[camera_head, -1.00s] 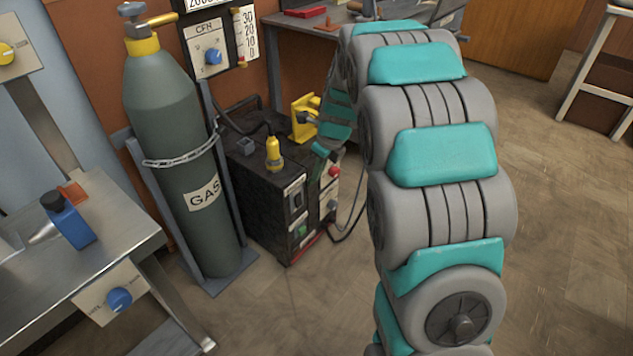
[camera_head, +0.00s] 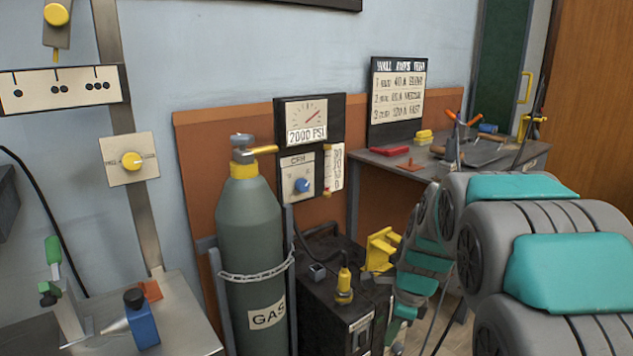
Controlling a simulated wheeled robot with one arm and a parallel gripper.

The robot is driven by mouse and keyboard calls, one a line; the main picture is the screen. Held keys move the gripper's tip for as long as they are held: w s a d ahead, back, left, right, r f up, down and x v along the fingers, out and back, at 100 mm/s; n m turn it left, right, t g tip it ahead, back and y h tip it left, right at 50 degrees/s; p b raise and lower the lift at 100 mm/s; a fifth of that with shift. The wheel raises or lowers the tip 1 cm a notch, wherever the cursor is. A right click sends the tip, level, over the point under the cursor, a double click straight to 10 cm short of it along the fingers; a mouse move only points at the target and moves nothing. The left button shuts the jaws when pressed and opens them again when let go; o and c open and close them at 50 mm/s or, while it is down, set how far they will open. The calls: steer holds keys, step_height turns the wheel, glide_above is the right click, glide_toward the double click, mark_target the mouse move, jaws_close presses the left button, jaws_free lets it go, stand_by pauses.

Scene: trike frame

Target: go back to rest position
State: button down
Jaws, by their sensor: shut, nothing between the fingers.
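My arm, with grey links and teal pads, comes in from the lower right and bends away from me. Its far links come down just to the right of the black welding machine (camera_head: 330,312). My gripper cannot be made out; the fingers at the arm's far end do not show. I see nothing carried by the arm.
A green gas cylinder (camera_head: 250,240) stands chained left of the welding machine, with a pressure gauge panel (camera_head: 308,118) behind it. A metal bench (camera_head: 190,325) with a blue tool (camera_head: 141,320) is at the lower left. A cluttered workbench (camera_head: 385,165) stands behind my arm.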

steer(key=s+a+r+n+g+h, duration=0.1)
steer(key=s+r+n+g, duration=0.2)
steer(key=s+n, duration=1.8)
steer(key=s, duration=1)
steer(key=shift+h, duration=0.3)
